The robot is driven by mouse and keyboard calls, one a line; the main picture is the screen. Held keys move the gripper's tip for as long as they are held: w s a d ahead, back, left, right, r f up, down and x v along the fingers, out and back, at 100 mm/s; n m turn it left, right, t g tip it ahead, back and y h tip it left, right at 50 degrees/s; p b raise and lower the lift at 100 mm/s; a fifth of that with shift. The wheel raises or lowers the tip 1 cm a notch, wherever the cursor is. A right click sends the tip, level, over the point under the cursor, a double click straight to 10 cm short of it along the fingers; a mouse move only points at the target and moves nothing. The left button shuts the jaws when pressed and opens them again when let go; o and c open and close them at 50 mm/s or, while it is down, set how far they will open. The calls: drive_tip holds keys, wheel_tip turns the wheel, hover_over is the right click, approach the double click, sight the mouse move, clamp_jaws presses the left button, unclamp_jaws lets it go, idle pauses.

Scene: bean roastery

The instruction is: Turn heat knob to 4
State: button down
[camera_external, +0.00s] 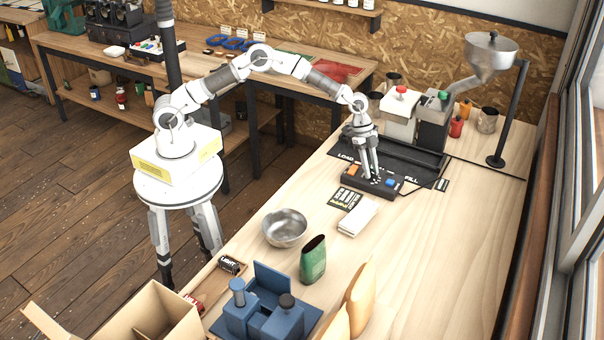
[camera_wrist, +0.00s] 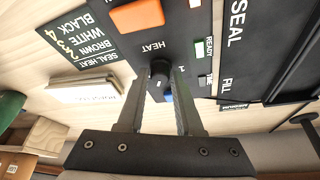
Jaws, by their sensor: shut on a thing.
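The heat knob (camera_wrist: 159,73) is a small black dial on the dark control panel (camera_wrist: 185,30), under the printed word HEAT in the wrist view. My gripper (camera_wrist: 161,82) points down at the panel with its two fingers on either side of the knob, shut on it. The numbers around the knob are mostly hidden by the fingers, so its setting cannot be read. In the external view my gripper (camera_external: 372,178) stands over the panel, between the orange button (camera_external: 354,170) and the blue button (camera_external: 390,183); the knob is hard to make out there.
A black label card (camera_wrist: 72,35) lists seal heats for bean colours beside the panel. A white stack (camera_external: 358,217), a metal bowl (camera_external: 285,228) and a green container (camera_external: 313,260) stand nearer the camera. Bare tabletop lies right of the panel.

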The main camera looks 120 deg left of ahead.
drive_tip(key=c, duration=0.6)
unclamp_jaws()
drive_tip(key=v, duration=1.7)
drive_tip(key=shift+r, duration=0.2)
drive_tip(key=s+d+r+n+y, duration=0.1)
drive_tip(key=s+d+r, duration=0.6)
drive_tip(key=d, duration=0.5)
drive_tip(key=s+d+r+n+y, duration=0.15)
drive_tip(key=s+d+r, duration=0.25)
drive_tip(key=s+d, duration=0.6)
drive_tip(key=s+d+f, duration=0.1)
drive_tip(key=s+d, duration=0.1)
drive_tip(key=s, duration=0.3)
drive_tip(key=s+d+f+n+t, duration=0.1)
drive_tip(key=s+d, duration=0.2)
drive_tip(key=s, duration=0.3)
drive_tip(key=s+d+f+n, duration=0.1)
drive_tip(key=s+d, duration=0.1)
drive_tip(key=s, duration=0.4)
drive_tip(key=shift+d+f+h, duration=0.3)
drive_tip(key=shift+f+h, duration=0.05)
